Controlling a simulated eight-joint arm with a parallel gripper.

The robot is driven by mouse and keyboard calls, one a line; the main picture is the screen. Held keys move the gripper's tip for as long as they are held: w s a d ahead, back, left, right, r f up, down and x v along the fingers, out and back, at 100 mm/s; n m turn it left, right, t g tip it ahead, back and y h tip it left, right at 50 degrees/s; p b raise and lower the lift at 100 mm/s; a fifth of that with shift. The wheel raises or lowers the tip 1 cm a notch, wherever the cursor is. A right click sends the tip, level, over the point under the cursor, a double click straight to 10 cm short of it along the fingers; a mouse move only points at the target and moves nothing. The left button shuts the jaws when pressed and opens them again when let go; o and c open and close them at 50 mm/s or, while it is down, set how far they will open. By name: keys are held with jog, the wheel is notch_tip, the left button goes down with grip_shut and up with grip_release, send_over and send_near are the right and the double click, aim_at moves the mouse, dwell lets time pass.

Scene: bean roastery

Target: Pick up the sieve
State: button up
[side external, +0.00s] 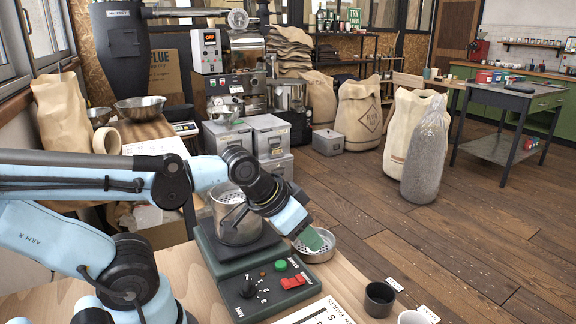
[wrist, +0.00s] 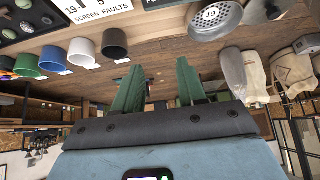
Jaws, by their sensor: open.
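A round metal sieve (side external: 316,246) with a perforated bottom sits at the table's far edge, just right of a dark green machine (side external: 265,285). My gripper (side external: 314,238) has green fingers that overlap the sieve in the side view. In the wrist view my gripper (wrist: 160,78) is open, with nothing between its fingers, and the sieve lies beyond and right of the fingertips. The exact gap is hard to tell. Another perforated metal vessel (side external: 232,222) stands on the machine.
A dark cup (side external: 379,299) and a white cup (side external: 416,317) stand near the front right of the table. The wrist view shows several coloured cups, including a blue one (wrist: 82,53), and a printed card (wrist: 90,14). Beyond the table is open wooden floor (side external: 420,240) with sacks.

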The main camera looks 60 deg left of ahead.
aim_at(236, 197)
jog(key=s+a+f+m+g+y, duration=0.15)
jog(key=s+m+y, duration=0.3)
jog(key=m, duration=0.85)
jog(key=s+a+r+m+t+y, duration=0.2)
jog(key=s+a+r+m+y, duration=0.2)
jog(key=r+m+y, duration=0.65)
jog(key=shift+w+a+f+m+g+h, duration=0.1)
jog(key=shift+w+a+f+m+h, duration=0.4)
jog(key=shift+w+a+f, duration=0.85)
jog(key=shift+w+a+f+m+g+h, duration=0.1)
jog(key=shift+w+a+f+m+h, duration=0.15)
jog(key=shift+w+a+f+h, duration=1)
jog(key=shift+w+a+f+m+g+y, duration=0.1)
jog(key=shift+w+a+f+m, duration=0.35)
jog(key=shift+a+f, duration=1)
jog(key=shift+a+r, duration=0.45)
jog(key=shift+r, duration=0.05)
grip_shut()
